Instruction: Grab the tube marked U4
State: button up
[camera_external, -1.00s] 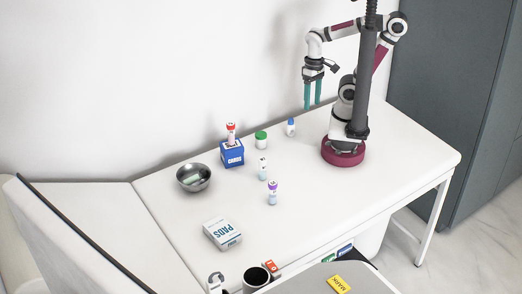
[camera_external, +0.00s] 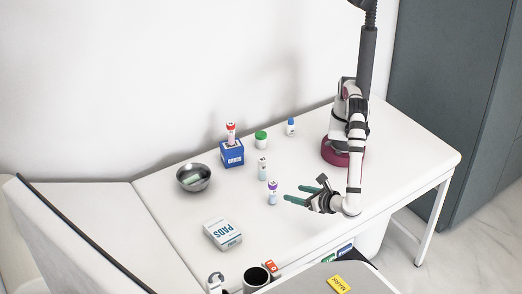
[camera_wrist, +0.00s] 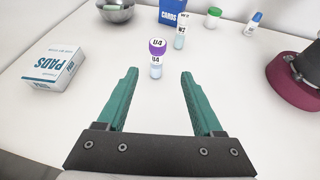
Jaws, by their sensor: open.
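The U4 tube (camera_wrist: 156,60) has a purple cap marked U4 and stands upright on the white table. In the external view it is the purple-capped tube (camera_external: 272,193). My gripper (camera_wrist: 158,72) is open, with green fingers spread and nothing between them. In the external view my gripper (camera_external: 294,195) is low over the table, to the right of the U4 tube, fingers pointing left towards it. In the wrist view the tube is ahead of the fingertips, roughly centred between them.
A second tube (camera_wrist: 180,32), with a light cap, stands just behind U4. A green-lidded jar (camera_external: 261,140), blue-capped bottle (camera_external: 291,127), metal bowl (camera_external: 204,174) and pads box (camera_external: 222,234) stand around.

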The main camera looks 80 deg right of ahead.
aim_at(273, 193)
jog(key=shift+n, duration=0.3)
jog(key=x, duration=1.5)
jog(key=shift+w+a+f, duration=0.15)
jog(key=shift+a+f, duration=0.1)
grip_shut()
